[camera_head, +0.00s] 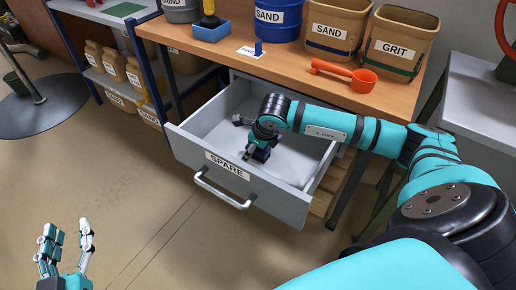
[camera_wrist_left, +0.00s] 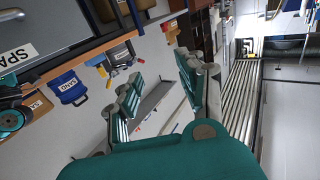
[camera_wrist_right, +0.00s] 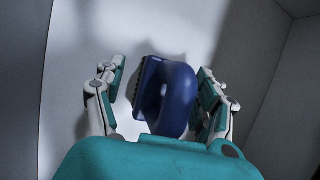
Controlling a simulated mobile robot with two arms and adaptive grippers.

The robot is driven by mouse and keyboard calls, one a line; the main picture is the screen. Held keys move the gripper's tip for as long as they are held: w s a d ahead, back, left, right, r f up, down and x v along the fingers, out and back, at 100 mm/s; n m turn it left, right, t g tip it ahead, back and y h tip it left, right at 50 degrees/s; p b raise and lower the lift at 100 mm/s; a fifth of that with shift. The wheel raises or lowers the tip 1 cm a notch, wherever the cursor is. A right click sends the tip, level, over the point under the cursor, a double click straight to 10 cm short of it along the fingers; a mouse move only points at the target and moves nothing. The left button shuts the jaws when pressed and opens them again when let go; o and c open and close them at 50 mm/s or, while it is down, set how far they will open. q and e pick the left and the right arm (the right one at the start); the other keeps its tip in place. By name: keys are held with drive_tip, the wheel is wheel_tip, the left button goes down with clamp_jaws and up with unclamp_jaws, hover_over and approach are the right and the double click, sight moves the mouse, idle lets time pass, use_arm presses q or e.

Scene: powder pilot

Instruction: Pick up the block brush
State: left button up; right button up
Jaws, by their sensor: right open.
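The block brush (camera_wrist_right: 165,95) is a dark blue block with a looped handle and a dark bristled edge. In the right wrist view it stands between the two fingers of my right gripper (camera_wrist_right: 160,103). The fingers are open, with a gap at least on the left side. In the head view my right arm reaches into the open SPARE drawer (camera_head: 219,174), and a dark blue part of the brush (camera_head: 263,153) shows below the wrist. My left gripper (camera_head: 68,232) is open and empty over the floor at lower left, far from the drawer.
The wooden workbench (camera_head: 230,57) above the drawer holds an orange scoop (camera_head: 345,75), a blue SAND drum (camera_head: 277,18), a GRIT bin (camera_head: 398,42) and a blue tray (camera_head: 211,31). The drawer walls surround my right gripper. The floor at left front is clear.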

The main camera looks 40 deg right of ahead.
drive_tip(key=shift+c, duration=0.3)
drive_tip(key=c, duration=1.3)
drive_tip(key=shift+r, duration=0.25)
drive_tip(key=shift+c, duration=0.6)
wheel_tip(320, 180, up, 9)
drive_tip(key=shift+p, duration=1.25)
clamp_jaws()
drive_tip(key=shift+r, duration=0.35)
drive_tip(key=o, duration=0.8)
unclamp_jaws()
use_arm(q)
drive_tip(key=s+a+f+g+y, duration=0.2)
drive_tip(key=s+f+g, duration=0.2)
drive_tip(key=f, duration=0.6)
drive_tip(key=g, duration=0.2)
drive_tip(key=shift+s+a+g, duration=0.35)
drive_tip(key=shift+a+g, duration=0.05)
use_arm(e)
drive_tip(key=c, duration=0.6)
